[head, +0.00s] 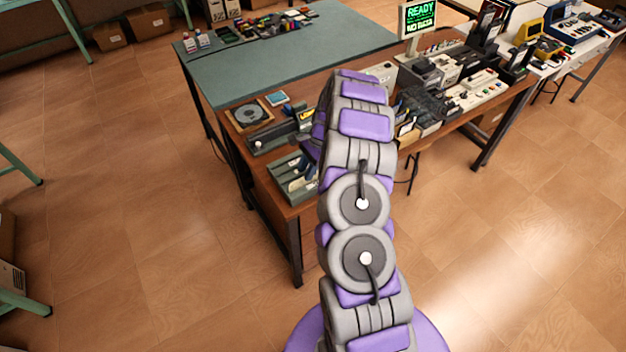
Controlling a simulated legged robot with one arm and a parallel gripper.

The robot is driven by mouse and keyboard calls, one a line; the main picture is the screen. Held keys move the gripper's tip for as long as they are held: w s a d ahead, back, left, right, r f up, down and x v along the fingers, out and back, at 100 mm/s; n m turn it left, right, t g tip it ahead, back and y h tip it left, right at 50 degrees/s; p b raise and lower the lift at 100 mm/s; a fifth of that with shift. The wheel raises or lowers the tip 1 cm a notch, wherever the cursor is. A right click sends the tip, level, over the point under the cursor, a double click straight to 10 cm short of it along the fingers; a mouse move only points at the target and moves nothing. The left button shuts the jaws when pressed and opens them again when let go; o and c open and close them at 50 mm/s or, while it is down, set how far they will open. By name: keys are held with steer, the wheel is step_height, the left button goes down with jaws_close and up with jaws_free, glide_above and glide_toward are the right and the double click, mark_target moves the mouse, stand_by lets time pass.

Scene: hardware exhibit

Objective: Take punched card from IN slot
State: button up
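I cannot make out for sure a punched card or a slot marked IN. A grey-green tray (283,188) with pale flat pieces in it lies at the near left of the brown table, partly behind my arm. A small holder with a tan, card-like piece (407,128) stands just right of my arm. My arm rises from the bottom centre and bends over the table. Its far end is hidden behind its own links, so my gripper and its fingers do not show.
The brown table (277,210) also bears a dark device (270,140), a round disc in a frame (250,113) and crowded equipment right of my arm. A green-lit screen reading READY (421,16) stands behind. The floor (130,220) to the left is clear.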

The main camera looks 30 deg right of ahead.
mark_target(301, 180)
steer(key=b+x, duration=0.1)
steer(key=x, duration=0.4)
steer(key=shift+w+a, duration=0.15)
steer(key=shift+a, duration=0.05)
jaws_close()
stand_by(0.3)
